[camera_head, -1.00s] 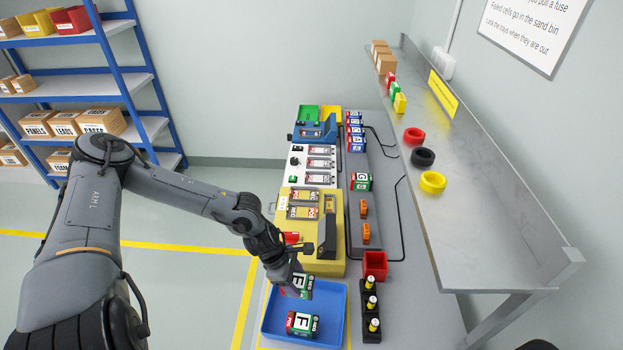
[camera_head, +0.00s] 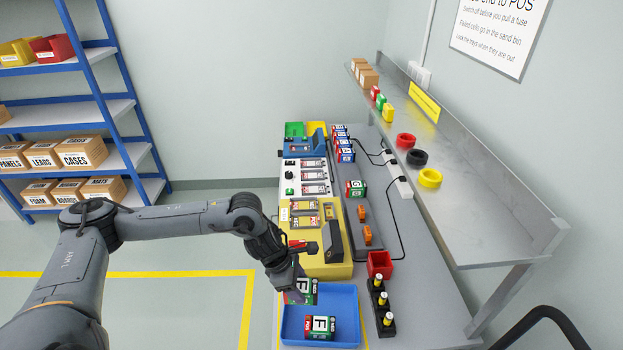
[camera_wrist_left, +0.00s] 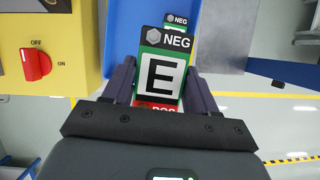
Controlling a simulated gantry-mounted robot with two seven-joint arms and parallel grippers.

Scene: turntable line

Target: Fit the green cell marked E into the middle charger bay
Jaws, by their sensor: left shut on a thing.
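My left gripper (camera_head: 290,280) is shut on a green cell marked E (camera_head: 304,293), held above the blue tray (camera_head: 352,300). A white unit with three bays (camera_head: 313,176) and a yellow unit (camera_head: 325,270) with bays stand further back on the bench. My right gripper is not in view.
A red switch (camera_wrist_left: 36,64) on the yellow unit lies close left of my gripper. A red bin (camera_head: 379,264) and a black rack of yellow-topped pieces (camera_head: 382,306) stand right of the tray. A raised metal shelf (camera_head: 470,215) overhangs the bench's right side.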

